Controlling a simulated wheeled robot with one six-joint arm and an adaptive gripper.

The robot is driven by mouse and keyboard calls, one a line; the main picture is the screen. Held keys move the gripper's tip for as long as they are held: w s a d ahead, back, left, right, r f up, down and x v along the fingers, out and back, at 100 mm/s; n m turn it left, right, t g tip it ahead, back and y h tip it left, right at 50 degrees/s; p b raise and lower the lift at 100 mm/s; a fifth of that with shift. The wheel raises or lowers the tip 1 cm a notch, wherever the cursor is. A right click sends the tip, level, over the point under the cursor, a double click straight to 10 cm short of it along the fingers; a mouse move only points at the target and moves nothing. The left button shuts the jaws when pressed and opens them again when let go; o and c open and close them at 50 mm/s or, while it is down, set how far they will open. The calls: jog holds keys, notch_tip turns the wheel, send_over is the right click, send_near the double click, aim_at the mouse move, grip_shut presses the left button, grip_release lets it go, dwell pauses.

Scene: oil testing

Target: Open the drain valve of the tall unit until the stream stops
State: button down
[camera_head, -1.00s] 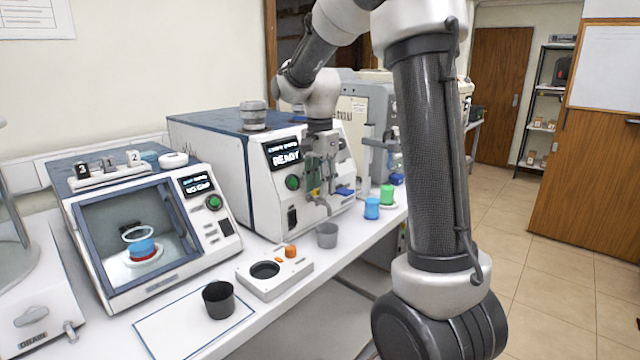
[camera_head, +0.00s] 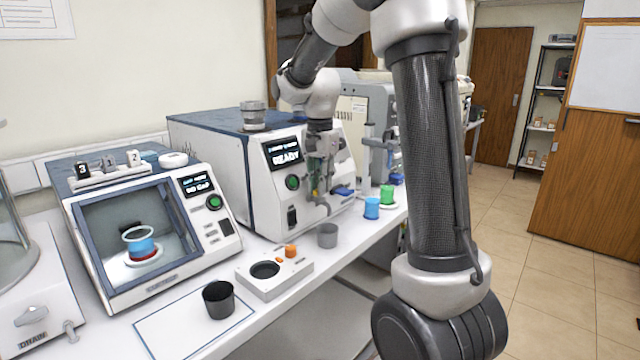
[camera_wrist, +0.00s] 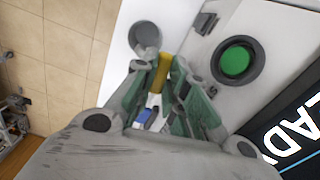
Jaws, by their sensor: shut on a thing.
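The tall unit (camera_head: 212,170) is a white cabinet with a blue top and a display reading READY. My gripper (camera_head: 318,178) is at its front face, pointing down near the spout (camera_head: 323,207). In the wrist view, my gripper (camera_wrist: 160,78) is shut on a yellow handle (camera_wrist: 163,68), seemingly the drain valve's. A blue part (camera_wrist: 144,116) shows below it between the fingers. A grey cup (camera_head: 327,235) stands below the spout and also shows in the wrist view (camera_wrist: 145,36). I cannot make out a stream. My fingers hide much of the valve.
A green button (camera_head: 292,182) is beside my gripper. A blue lever (camera_head: 343,192) sticks out to its right. Blue (camera_head: 372,208) and green (camera_head: 387,194) cups stand further right. A black cup (camera_head: 218,299) and a white block with an orange knob (camera_head: 290,251) are in front.

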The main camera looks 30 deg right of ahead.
jog(key=n, duration=1.2)
jog(key=shift+n, duration=2.1)
jog(key=c, duration=1.4)
grip_release()
jog(key=shift+c, duration=0.2)
notch_tip(320, 180, up, 12)
